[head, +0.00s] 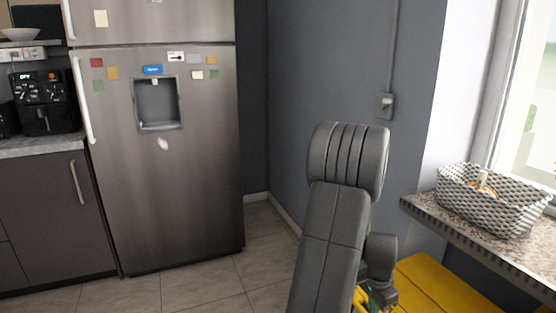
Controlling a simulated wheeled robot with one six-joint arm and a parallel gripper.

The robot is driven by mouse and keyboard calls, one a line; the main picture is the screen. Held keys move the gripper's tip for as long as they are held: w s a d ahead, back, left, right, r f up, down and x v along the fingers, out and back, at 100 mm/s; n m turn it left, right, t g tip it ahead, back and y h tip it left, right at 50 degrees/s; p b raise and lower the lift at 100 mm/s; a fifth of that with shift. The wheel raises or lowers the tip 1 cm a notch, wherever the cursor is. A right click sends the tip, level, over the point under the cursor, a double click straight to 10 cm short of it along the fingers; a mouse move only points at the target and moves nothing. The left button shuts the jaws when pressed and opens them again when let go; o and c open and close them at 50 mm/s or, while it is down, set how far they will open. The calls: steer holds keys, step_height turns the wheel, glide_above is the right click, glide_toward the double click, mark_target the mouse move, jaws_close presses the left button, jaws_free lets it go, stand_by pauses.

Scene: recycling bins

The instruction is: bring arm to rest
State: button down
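My grey arm (335,220) stands folded in the right middle of the head view, with its rounded elbow at the top. A darker wrist part shows low on its right side. My gripper (376,296) seems to be the small dark part with green and yellow bits below the wrist, at the bottom edge. It is partly hidden behind my arm and cut off by the frame, so its fingers and anything between them cannot be made out.
A yellow surface (435,288) lies low beside the wrist, under a speckled counter (420,207) holding a woven basket (494,205). A steel fridge (190,205) and a dark cabinet (50,220) stand left. Tiled floor (215,283) before the fridge is clear.

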steer(key=f+b, duration=0.1)
steer(key=f, duration=0.2)
steer(key=d+f+b, duration=0.1)
steer(key=f, duration=0.1)
steer(key=shift+w+b, duration=0.2)
steer(key=shift+b, duration=0.15)
steer(key=shift+d+r+p, duration=0.1)
steer(key=shift+r+p, duration=0.6)
steer(key=shift+r, duration=0.4)
